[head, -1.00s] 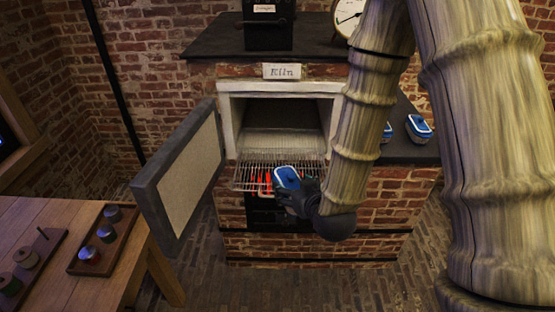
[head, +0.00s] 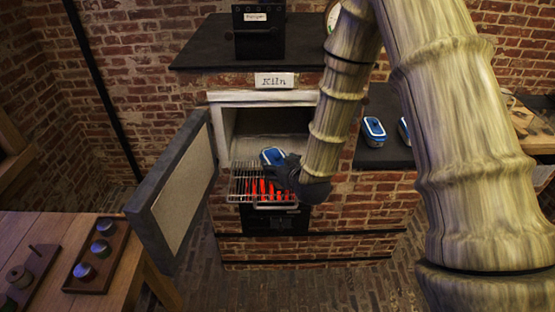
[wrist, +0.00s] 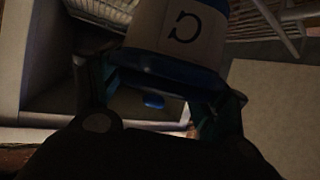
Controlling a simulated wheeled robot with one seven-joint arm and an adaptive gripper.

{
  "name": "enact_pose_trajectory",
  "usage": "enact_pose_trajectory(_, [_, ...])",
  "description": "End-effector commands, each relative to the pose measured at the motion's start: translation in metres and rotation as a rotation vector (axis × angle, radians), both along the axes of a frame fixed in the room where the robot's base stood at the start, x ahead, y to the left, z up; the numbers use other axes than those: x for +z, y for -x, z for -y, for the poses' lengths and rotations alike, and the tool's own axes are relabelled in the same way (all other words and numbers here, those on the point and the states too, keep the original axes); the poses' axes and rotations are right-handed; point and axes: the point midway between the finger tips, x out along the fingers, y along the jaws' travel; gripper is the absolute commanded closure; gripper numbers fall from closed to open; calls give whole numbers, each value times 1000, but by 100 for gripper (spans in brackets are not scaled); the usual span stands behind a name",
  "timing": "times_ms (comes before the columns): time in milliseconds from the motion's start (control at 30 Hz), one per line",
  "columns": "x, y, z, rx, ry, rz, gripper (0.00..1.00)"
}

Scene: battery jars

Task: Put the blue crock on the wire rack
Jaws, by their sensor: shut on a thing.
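The blue crock (head: 271,156) has a blue top with a pale rim. My gripper (head: 284,166) is shut on it in front of the kiln opening. In the wrist view the crock (wrist: 178,32) shows a pale side with a dark letter and a blue band, between the gripper's fingers (wrist: 165,85). The wire rack (head: 245,182) sticks out of the kiln mouth. The crock appears over the rack's right part; I cannot tell whether they touch. My gripper and arm hide the rack's right end.
The kiln door (head: 172,190) stands open at the left. Red glowing bars (head: 262,190) lie under the rack. Another blue-topped crock (head: 374,130) stands on the dark ledge (head: 385,153) at the right, with one more partly behind my arm. A wooden table (head: 60,230) holds trays at the left.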

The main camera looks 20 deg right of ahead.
Motion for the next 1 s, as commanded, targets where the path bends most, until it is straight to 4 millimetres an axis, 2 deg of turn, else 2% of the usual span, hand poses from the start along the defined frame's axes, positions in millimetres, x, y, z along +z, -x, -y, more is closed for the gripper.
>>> enact_pose_trajectory(33, [5,-11,2,-1,0,5,70])
enact_pose_trajectory(200, [1,-37,6,0,0,4,70])
enact_pose_trajectory(400, [-2,-54,8,0,-1,4,70])
enact_pose_trajectory(633, [-10,-55,8,0,-1,1,71])
enact_pose_trajectory(1000, [-35,-55,8,0,-1,2,71])
